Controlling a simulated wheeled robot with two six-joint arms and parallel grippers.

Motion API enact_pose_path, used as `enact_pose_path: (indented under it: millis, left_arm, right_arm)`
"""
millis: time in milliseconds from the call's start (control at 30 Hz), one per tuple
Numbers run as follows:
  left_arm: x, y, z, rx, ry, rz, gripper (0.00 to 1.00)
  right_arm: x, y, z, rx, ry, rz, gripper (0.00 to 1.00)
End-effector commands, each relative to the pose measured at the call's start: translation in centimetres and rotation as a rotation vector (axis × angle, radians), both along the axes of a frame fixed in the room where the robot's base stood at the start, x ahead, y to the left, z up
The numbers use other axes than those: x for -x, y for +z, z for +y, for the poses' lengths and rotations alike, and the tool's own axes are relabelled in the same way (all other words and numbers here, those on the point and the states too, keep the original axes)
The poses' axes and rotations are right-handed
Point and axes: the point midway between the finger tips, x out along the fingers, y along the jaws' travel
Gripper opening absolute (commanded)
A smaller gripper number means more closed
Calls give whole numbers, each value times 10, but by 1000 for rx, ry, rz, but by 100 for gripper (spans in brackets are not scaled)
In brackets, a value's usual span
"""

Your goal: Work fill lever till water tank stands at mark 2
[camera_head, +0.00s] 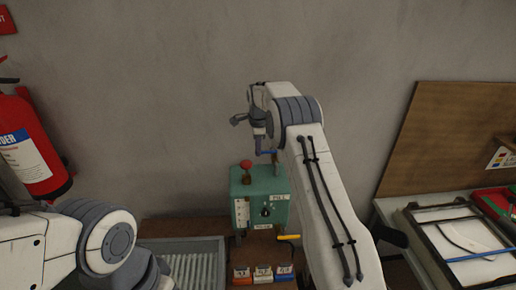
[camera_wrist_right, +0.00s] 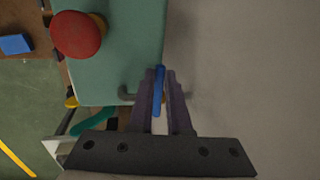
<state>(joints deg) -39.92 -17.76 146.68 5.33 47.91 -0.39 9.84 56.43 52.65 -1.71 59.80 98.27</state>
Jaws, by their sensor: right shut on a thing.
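A teal machine box (camera_head: 248,187) stands on the brown bench, with a red knob (camera_head: 246,164) on top and a "FILL" label (camera_head: 279,198) above a dark dial on its front. A white marked gauge (camera_head: 242,212) is at its front left; its level is too small to read. My right gripper (camera_wrist_right: 160,100) is shut on a blue lever handle (camera_wrist_right: 159,88) beside the box's edge. The blue handle also shows above the box in the head view (camera_head: 265,153). The red knob is at the upper left in the wrist view (camera_wrist_right: 76,35). My left gripper is out of view.
Several small labelled bins (camera_head: 263,274) sit below the box, beside a ribbed grey tray (camera_head: 195,262). A yellow handle (camera_head: 288,237) sticks out at the box's lower right. A fire extinguisher (camera_head: 30,150) hangs at left; a framed white board (camera_head: 462,240) lies at right.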

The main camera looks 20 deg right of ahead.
Motion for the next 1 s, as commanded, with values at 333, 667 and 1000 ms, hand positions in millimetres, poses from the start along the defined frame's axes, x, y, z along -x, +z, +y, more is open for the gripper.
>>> enact_pose_path:
  millis: [333, 667, 1000]
  left_arm:
    - [0, 0, 0, 0, 0, 0, 50]
    - [0, 0, 0, 0, 0, 0, 50]
    - [0, -17, 0, 0, -1, 0, 50]
  right_arm:
    - [0, 1, 0, -1, -1, -1, 0]
    - [0, 1, 0, -1, 0, -1, 0]
    - [15, -1, 1, -1, 228, -2, 0]
